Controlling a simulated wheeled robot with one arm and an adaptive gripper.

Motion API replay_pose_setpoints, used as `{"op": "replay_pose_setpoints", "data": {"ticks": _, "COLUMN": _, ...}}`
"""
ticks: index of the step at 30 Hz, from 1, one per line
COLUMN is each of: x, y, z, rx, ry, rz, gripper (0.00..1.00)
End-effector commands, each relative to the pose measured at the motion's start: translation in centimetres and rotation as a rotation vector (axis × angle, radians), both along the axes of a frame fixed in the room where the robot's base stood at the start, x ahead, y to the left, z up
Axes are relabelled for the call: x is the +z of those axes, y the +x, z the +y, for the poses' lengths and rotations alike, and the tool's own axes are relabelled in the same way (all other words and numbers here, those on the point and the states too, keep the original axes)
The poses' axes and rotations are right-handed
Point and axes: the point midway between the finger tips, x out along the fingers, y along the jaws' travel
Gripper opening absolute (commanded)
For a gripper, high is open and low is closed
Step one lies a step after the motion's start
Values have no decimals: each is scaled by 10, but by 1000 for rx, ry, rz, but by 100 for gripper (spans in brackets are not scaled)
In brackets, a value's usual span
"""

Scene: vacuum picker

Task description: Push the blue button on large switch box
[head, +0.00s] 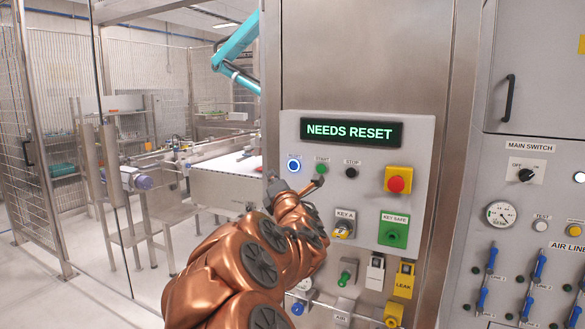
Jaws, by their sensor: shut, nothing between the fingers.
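The large switch box (290,132) is a light grey panel on a steel cabinet, right of centre in the head view. Its display (352,131) reads "NEEDS RESET" in green. The blue button (293,165), ringed in light and lit, sits below the display's left end. My gripper (296,188) is shut and empty, just below the blue button in the picture. The button's face is in plain view. I cannot tell how far the fingertips are from the panel; my copper arm partly hides them.
Beside the blue button are a green start button (321,169) and a black stop button (352,171). A red emergency stop (397,181) on yellow is further right. Key switches and tags hang lower. Another cabinet (545,100) stands right; a mesh fence (40,140) is left.

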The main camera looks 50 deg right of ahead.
Motion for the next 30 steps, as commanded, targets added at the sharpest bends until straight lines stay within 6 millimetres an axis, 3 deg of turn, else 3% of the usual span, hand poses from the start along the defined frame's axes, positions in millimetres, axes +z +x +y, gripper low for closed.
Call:
{"op": "replay_pose_setpoints", "data": {"ticks": 8, "x": 0, "y": 3, "z": -10, "rx": -1, "ry": 5, "rz": 2, "gripper": 0}}
{"op": "replay_pose_setpoints", "data": {"ticks": 30, "x": -1, "y": 24, "z": -80, "rx": -2, "ry": 4, "rz": 2, "gripper": 0}}
